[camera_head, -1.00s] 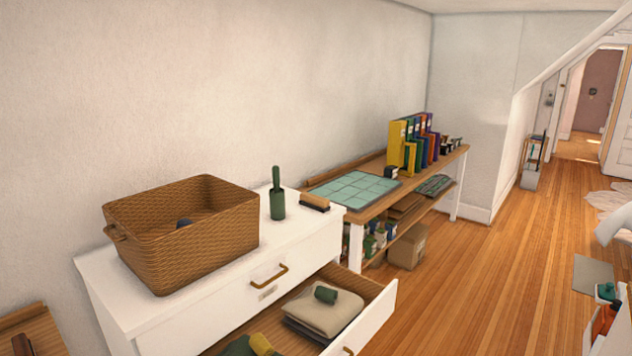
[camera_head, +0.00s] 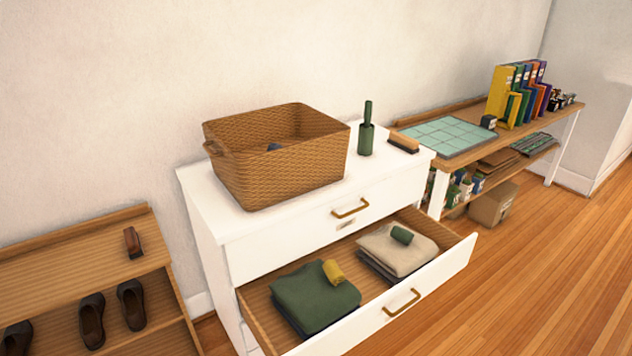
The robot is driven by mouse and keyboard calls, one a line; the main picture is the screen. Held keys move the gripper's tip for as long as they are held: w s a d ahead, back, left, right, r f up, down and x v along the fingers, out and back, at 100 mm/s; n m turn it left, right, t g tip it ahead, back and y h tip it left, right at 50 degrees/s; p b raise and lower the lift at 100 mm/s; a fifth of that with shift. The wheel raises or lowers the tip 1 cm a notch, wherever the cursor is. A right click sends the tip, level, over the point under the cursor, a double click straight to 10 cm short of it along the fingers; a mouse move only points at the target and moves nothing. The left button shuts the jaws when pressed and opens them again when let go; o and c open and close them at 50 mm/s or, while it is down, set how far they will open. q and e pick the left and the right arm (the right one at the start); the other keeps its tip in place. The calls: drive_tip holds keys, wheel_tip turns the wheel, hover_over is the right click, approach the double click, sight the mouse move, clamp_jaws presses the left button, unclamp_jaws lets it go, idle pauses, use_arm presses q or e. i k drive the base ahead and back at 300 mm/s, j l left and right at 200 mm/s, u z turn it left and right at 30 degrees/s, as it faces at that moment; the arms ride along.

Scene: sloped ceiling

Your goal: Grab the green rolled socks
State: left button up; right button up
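The green rolled socks (camera_head: 401,234) are a small dark green roll. They lie on top of a folded beige garment stack (camera_head: 397,250) in the right part of the open drawer (camera_head: 450,262). A small yellow roll (camera_head: 333,271) lies on a folded dark green garment (camera_head: 315,296) in the left part of the same drawer. Neither of my grippers shows in the head view.
The white dresser (camera_head: 203,209) carries a wicker basket (camera_head: 290,168) with something dark blue inside, a green bottle-shaped object (camera_head: 367,130) and a brush (camera_head: 403,145). A shoe rack (camera_head: 75,258) stands at left, a workbench (camera_head: 470,158) at right. Wooden floor (camera_head: 535,275) is free at lower right.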

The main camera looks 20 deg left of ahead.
sight(402, 234)
drive_tip(key=i+l, duration=0.75)
drive_tip(key=i, duration=0.05)
